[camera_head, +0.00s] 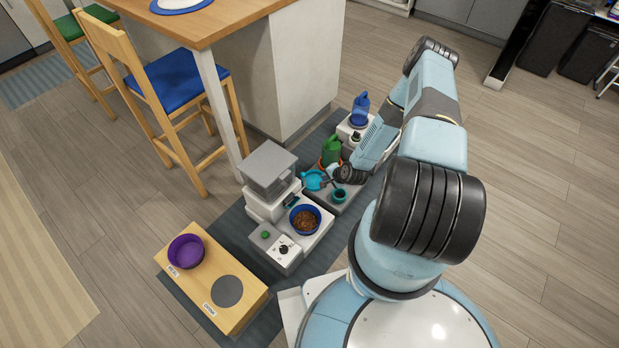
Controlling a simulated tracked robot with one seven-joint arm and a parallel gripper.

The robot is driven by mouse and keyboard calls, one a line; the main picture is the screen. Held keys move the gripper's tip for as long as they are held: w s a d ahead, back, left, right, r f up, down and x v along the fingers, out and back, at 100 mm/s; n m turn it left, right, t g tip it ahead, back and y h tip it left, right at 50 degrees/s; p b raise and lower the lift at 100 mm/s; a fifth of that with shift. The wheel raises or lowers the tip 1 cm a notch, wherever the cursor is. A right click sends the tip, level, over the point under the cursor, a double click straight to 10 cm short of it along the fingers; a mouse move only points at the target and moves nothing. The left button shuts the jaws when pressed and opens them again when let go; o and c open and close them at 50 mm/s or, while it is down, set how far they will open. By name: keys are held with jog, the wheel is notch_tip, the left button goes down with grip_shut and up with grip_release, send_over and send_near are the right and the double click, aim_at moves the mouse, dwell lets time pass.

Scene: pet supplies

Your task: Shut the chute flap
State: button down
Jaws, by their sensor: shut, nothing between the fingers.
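A white and grey feeder (258,200) stands on the dark mat, with a grey hopper (268,166) on top. A small dark teal piece (291,201) on the feeder's front, just above the bowl, looks like the chute flap. It is too small to tell how far open it is. A blue bowl (304,219) of brown kibble sits on the feeder's base below it. My gripper (328,182) is small and dark at the end of the arm, shut and empty, to the right of the feeder and apart from the flap.
A bright blue item (312,180), a dark teal cup (340,194) and a green can (331,150) crowd around my gripper. A blue bottle (360,108) stands behind. A wooden stand (235,318) with a purple bowl (186,251) is front left.

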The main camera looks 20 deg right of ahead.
jog(key=a+x, duration=0.1)
jog(key=x, duration=1.3)
jog(key=shift+w+r+m, duration=0.15)
jog(key=shift+r+m, duration=0.15)
jog(key=shift+r, duration=0.15)
jog(key=shift+a, duration=0.1)
